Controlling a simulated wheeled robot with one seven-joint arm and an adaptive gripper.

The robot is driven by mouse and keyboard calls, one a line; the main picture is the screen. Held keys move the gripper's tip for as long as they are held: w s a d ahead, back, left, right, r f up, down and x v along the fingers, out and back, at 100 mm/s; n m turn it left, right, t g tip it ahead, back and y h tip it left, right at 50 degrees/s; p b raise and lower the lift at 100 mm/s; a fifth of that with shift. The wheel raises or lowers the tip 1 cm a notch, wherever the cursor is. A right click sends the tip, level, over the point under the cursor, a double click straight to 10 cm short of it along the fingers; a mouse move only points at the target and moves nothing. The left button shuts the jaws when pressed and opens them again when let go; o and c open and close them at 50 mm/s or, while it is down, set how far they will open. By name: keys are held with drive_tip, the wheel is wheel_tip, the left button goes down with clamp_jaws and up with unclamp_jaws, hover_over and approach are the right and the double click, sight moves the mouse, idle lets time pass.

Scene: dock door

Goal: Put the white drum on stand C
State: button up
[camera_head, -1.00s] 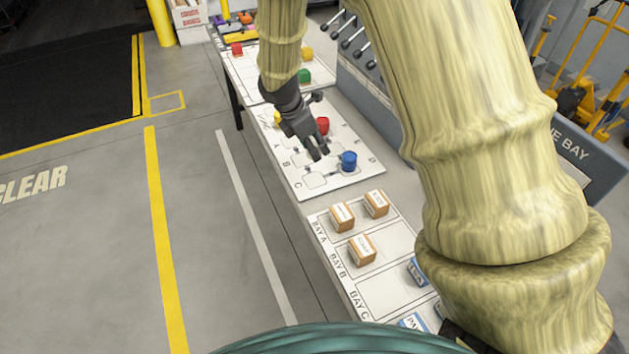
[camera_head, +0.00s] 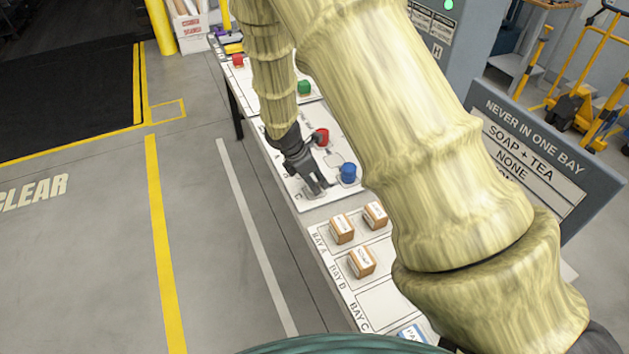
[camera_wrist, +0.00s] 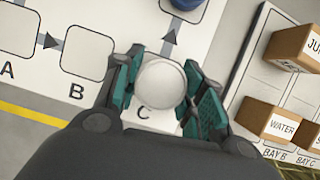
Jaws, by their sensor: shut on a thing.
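The white drum (camera_wrist: 162,83) shows in the wrist view as a pale round top between the two fingers of my gripper (camera_wrist: 164,88). My gripper is shut on it. I cannot tell whether the drum touches the board. In the head view my gripper (camera_head: 318,187) is at the near end of the white board, and the drum is hidden there. Stand B (camera_wrist: 88,52) is empty, left of the drum.
A blue drum (camera_head: 348,172) stands close to the right of my gripper. A red drum (camera_head: 321,137) and a green drum (camera_head: 304,87) stand farther back. Boxes (camera_head: 361,262) stand in the bays nearer me. A sign (camera_head: 535,160) rises at the right.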

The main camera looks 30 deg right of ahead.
drive_tip(key=shift+f, duration=0.5)
drive_tip(key=shift+f, duration=0.15)
drive_tip(key=o, duration=1)
drive_tip(key=shift+b+v, duration=1.1)
drive_tip(key=shift+v, duration=5.05)
drive_tip(key=shift+s, duration=0.1)
